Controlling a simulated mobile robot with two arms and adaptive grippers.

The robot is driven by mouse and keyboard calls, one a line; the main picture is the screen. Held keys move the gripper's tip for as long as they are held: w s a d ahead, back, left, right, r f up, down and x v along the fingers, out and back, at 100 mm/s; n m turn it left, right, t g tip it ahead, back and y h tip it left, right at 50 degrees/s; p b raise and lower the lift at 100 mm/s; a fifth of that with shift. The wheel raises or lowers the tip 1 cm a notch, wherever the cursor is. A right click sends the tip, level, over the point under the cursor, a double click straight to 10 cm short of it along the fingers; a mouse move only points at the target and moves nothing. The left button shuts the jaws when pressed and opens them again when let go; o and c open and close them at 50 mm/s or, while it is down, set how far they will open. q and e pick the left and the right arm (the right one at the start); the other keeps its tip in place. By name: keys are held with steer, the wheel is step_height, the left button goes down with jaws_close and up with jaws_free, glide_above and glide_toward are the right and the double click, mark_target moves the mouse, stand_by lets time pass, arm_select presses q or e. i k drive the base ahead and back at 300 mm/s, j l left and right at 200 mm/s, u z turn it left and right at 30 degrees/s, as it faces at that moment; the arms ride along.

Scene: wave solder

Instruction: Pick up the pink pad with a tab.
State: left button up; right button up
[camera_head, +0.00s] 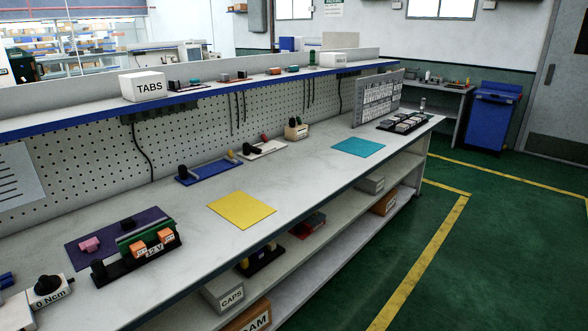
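A small pink piece (90,245), which looks like the pink pad, lies on a dark purple mat (75,257) at the left end of the workbench. A raised part shows on its top, but it is too small to tell the tab clearly. A dark green block with orange parts (145,240) stands just to its right, apart from it. Neither of my grippers shows in the head view.
The workbench (305,180) is clear around a yellow mat (241,210) and a teal mat (358,147). A black knob device (48,287) marked "0 Ncm" stands at the front left. A blue tray (208,170) lies near the pegboard. A shelf with a white TABS box (142,86) runs above.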

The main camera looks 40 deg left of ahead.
mark_target(90, 244)
steer(key=i+u, duration=0.15)
steer(key=u, duration=0.3)
steer(key=i+u, duration=0.15)
steer(key=u, duration=0.3)
steer(key=i+l+u, duration=0.1)
steer(key=u, duration=0.35)
steer(key=i+l+u, duration=0.1)
steer(key=l+u, duration=0.15)
steer(key=u, duration=0.2)
